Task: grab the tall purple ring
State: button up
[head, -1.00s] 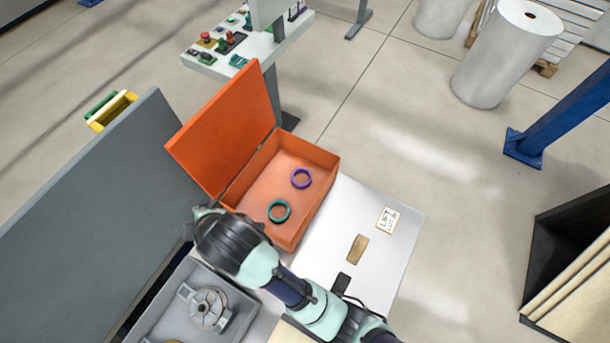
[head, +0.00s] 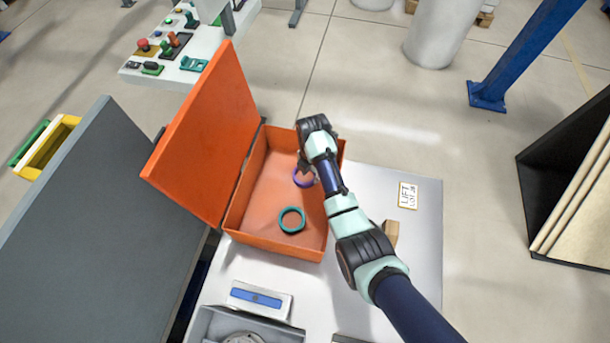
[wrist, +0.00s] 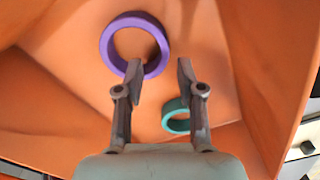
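The purple ring (head: 302,178) lies in the orange box (head: 232,237), towards its far right part. My arm partly covers it in the head view. In the wrist view the purple ring (wrist: 135,45) is whole, just beyond my fingertips and a little left of centre. My gripper (wrist: 158,72) is open and empty, with its two fingers apart. In the head view my gripper (head: 306,168) is over the box beside the purple ring. I cannot tell whether a finger touches the ring.
A teal ring (head: 291,219) lies in the same box, nearer the front; it shows behind my right finger in the wrist view (wrist: 177,123). The box's raised lid (head: 205,135) stands on the left. A wooden block (head: 391,233) and a LIFT label (head: 407,195) are on the white table (head: 425,240).

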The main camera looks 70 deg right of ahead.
aim_at(312, 181)
jog(key=f, duration=0.4)
jog(key=shift+s+f+b, duration=0.2)
jog(key=shift+f+b, duration=0.2)
grip_shut()
